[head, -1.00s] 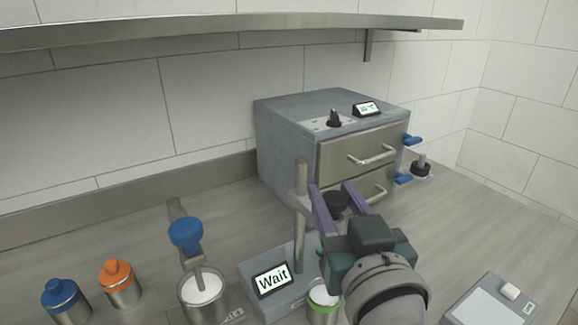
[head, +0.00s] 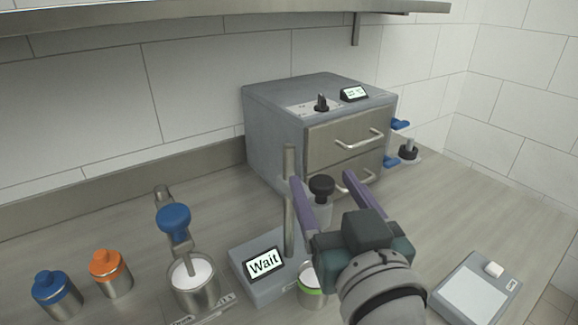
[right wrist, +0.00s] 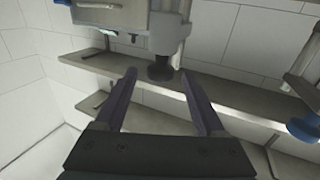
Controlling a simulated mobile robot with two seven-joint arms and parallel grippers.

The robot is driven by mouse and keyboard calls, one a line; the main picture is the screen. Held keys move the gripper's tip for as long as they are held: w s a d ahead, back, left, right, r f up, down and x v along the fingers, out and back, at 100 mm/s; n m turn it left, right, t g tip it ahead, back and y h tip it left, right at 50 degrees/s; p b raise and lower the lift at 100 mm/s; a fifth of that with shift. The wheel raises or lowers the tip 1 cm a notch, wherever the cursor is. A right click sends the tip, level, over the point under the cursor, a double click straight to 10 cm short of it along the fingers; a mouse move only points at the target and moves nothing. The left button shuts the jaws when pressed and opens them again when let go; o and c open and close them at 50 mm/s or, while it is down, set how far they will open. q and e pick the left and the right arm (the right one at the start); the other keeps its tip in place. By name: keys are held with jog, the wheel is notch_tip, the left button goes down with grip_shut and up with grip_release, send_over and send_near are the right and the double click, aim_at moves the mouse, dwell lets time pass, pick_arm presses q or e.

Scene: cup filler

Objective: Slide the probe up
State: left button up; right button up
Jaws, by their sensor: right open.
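The probe's black knob (head: 321,187), on a pale grey carriage (head: 318,212), stands beside a vertical metal post (head: 289,205). The post rises from a grey base (head: 240,258) whose screen (head: 264,262) reads "Wait". A steel cup with a green band (head: 312,284) stands under the carriage, partly hidden by my right arm. My right gripper (head: 321,177) is open, with its purple fingers either side of the knob in the head view. In the right wrist view the black knob (right wrist: 160,69) lies between and just beyond the open fingertips (right wrist: 160,74), apart from them. My left gripper is out of view.
A grey two-drawer cabinet (head: 275,125) stands behind. To the left are a cup of white contents (head: 192,284) under a blue-knobbed stand (head: 173,218), and orange-capped (head: 108,268) and blue-capped (head: 54,292) bottles. A scale (head: 474,290) sits right. A shelf (head: 230,16) hangs above.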

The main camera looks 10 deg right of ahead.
jog(key=s, duration=0.8)
jog(key=shift+a, duration=0.2)
